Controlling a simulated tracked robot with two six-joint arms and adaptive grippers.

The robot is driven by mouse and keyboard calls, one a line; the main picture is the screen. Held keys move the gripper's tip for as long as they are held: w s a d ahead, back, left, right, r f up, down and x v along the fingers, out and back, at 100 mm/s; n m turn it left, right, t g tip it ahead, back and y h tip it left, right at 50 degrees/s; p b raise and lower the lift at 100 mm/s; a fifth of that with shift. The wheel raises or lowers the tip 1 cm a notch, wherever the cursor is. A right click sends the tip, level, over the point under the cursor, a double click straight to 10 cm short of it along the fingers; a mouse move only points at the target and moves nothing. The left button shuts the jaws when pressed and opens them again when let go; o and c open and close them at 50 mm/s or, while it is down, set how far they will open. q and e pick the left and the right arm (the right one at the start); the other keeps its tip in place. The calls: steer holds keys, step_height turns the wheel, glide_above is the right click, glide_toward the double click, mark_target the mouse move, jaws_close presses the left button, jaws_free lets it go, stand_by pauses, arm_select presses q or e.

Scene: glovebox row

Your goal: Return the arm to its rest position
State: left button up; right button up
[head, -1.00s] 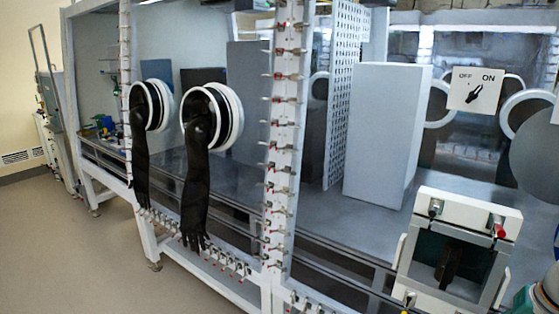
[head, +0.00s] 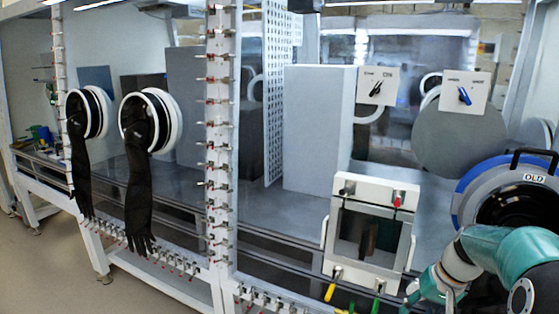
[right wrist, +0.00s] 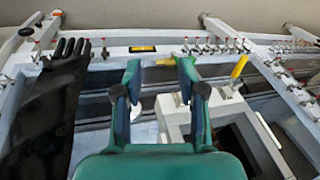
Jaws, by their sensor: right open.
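My right arm (head: 505,255), teal and grey, comes in at the bottom right of the head view, in front of the round port marked OLD (head: 470,195). In the right wrist view my right gripper (right wrist: 158,75) has its two teal fingers apart, with nothing between them. A black glove (right wrist: 45,100) hangs left of the fingers there, apart from them. The white-framed square hatch (right wrist: 225,125) lies just right of and beyond the fingers. My left gripper is in neither current view.
The same square hatch (head: 370,235) stands left of my arm in the head view, with yellow and green handles below. Two black gloves (head: 140,190) hang from ports at the left. Two switch plates (head: 463,92) are above. Open floor (head: 40,270) lies at lower left.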

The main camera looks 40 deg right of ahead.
steer(key=w+a+f+n+g+y, duration=0.2)
steer(key=w+a+f+n+y, duration=0.3)
steer(key=a+f, duration=0.55)
steer(key=w+a+f+n+g, duration=0.2)
steer(key=w+a+f, duration=0.55)
steer(key=a, duration=0.65)
steer(key=s+a+f+n+g, duration=0.1)
steer(key=s+a+f, duration=0.25)
steer(key=a, duration=0.35)
steer(key=s+a+f+n+h, duration=0.1)
steer(key=s+a+f+n, duration=0.15)
steer(key=a+f, duration=0.3)
steer(key=s+a+f+n+g, duration=0.1)
steer(key=s+a+f, duration=0.3)
steer(key=a, duration=0.3)
steer(key=w+t, duration=0.1)
steer(key=w+m+t, duration=0.1)
steer(key=w, duration=0.1)
steer(key=w+t, duration=0.1)
steer(key=shift+w+d+f+m+h, duration=0.25)
steer(key=shift+w+f+m+h, duration=0.05)
steer(key=shift+w+f+m, duration=0.1)
steer(key=shift+s, duration=0.1)
